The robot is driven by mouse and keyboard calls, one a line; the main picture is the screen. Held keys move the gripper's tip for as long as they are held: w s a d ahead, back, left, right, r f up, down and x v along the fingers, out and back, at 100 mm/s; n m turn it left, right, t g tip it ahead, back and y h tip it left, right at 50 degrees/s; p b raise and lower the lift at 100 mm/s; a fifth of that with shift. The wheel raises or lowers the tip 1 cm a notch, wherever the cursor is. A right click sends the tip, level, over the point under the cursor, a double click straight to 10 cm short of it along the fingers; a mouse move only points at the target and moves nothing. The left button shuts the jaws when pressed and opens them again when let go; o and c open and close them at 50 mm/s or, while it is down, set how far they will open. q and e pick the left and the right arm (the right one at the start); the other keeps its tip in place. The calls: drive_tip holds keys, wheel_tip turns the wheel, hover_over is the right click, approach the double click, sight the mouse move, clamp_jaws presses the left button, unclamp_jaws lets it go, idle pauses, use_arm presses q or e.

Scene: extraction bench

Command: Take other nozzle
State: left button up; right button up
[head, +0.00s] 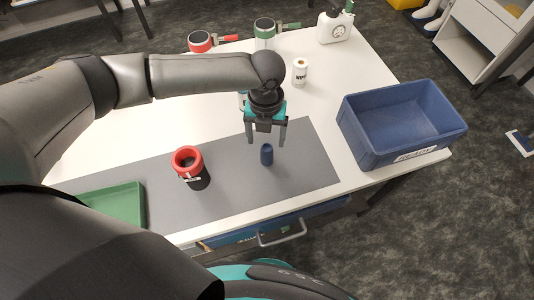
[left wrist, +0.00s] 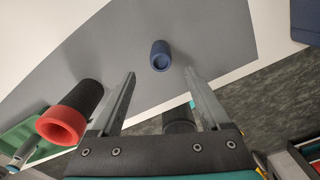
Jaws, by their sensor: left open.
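A small dark blue cylindrical nozzle (head: 266,154) stands on the grey mat (head: 310,165). It also shows in the left wrist view (left wrist: 160,55), ahead of and between my two fingers. My left gripper (head: 267,140) is open and empty above the nozzle, its fingers apart and pointing down; it shows in the left wrist view too (left wrist: 160,80). A black cylinder with a red ring on top (head: 190,167) stands on the mat to the left; in the left wrist view it is at lower left (left wrist: 75,112). My right gripper is not in view.
A blue bin (head: 400,122) with a label stands at the table's right end. A green tray (head: 115,204) lies at front left. Red and green ring-topped items with handles (head: 200,41) (head: 265,28), a white roll (head: 300,70) and a white canister (head: 335,27) stand at the back.

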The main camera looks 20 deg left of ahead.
sight(267, 147)
use_arm(q)
drive_tip(key=shift+f, duration=1.1)
drive_tip(key=f, duration=0.1)
drive_tip(key=f+b, duration=0.1)
drive_tip(key=f, duration=0.3)
drive_tip(key=shift+w, duration=0.25)
drive_tip(key=shift+r, duration=0.1)
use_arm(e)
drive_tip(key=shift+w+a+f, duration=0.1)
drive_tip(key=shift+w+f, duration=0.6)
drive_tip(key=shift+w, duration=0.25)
use_arm(q)
drive_tip(key=shift+c, duration=0.2)
clamp_jaws()
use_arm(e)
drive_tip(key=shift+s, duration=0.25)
